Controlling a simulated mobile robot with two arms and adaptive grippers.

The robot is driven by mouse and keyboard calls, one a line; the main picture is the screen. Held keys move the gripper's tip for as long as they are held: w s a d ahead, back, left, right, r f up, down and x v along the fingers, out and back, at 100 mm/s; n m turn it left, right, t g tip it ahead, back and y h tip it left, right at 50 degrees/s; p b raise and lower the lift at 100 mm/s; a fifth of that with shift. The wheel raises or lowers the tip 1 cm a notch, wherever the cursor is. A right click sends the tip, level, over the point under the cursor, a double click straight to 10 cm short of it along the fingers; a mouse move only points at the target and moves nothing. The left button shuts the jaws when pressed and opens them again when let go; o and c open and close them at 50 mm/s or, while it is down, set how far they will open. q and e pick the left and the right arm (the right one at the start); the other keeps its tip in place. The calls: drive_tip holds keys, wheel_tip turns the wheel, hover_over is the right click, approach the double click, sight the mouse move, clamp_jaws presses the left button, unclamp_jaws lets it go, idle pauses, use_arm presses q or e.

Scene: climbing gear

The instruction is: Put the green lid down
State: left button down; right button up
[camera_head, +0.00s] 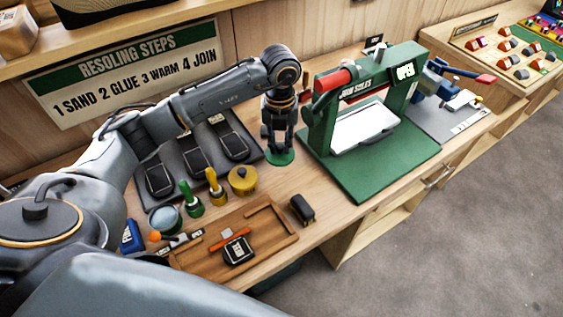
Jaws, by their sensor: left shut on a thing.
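The green lid (280,158) is a flat green disc at mid-bench, between the dark mat and the green press. My left gripper (279,148) points straight down, with its fingers shut on the top of the lid. The lid is at or just above the bench top; I cannot tell if it touches. An open round pot (165,220) stands at the front left of the bench, apart from the lid. My right gripper is not in view.
The green press (376,170), its sign reading OPEN, stands close right of the lid. A dark mat (181,170) with several soles lies left. A yellow pot (242,181), green brush (190,203), yellow brush (215,188), wooden tray (279,238) and black block (302,210) are nearer.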

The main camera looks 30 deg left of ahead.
sight(280, 170)
use_arm(q)
wheel_tip(280, 170, down, 7)
drive_tip(key=shift+s+f+p, duration=0.1)
drive_tip(key=shift+f+p, duration=0.05)
drive_tip(key=shift+p, duration=0.75)
drive_tip(key=shift+f, duration=0.1)
drive_tip(key=shift+f, duration=0.15)
drive_tip(key=c, duration=1.2)
unclamp_jaws()
